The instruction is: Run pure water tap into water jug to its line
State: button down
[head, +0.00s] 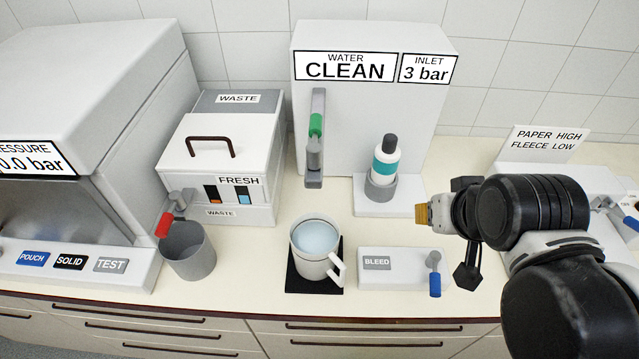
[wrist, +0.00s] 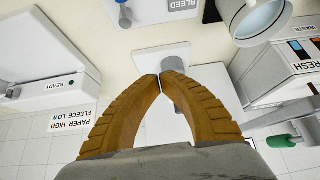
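The white water jug (head: 304,266) stands upright on a black mat (head: 293,277), its handle toward the lower right. The water tap (head: 313,165), with a green lever (head: 316,125), is on the front of the unit labelled WATER CLEAN (head: 370,110), behind the jug. No stream shows below its spout. My gripper (head: 422,215) is right of the jug, above the counter. In the wrist view its orange fingertips (wrist: 160,78) meet with nothing seen between them. The jug (wrist: 268,26) and green lever (wrist: 279,141) also show there.
A bottle (head: 385,160) stands in a holder behind my gripper. The BLEED block (head: 405,265) with a blue-handled lever lies right of the jug. A grey cup (head: 188,252) stands left, under a red-handled tap (head: 164,224). The counter has clear room between jug and cup.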

dwell(0.3)
jog(key=c, duration=1.3)
grip_release()
notch_tip(320, 180, up, 20)
jog(key=g+y+p, duration=0.2)
jog(key=g+p, duration=0.1)
jog(key=p, duration=2.1)
send_over(317, 125)
jog(key=s+d, duration=0.2)
jog(key=s, duration=0.2)
jog(key=shift+m, duration=0.4)
jog(key=b+x, duration=0.1)
jog(key=x, duration=1)
jog(key=shift+w+a+b, duration=0.1)
jog(key=shift+w+b, duration=0.1)
jog(key=shift+b, duration=0.15)
jog(key=shift+r, duration=0.1)
grip_shut()
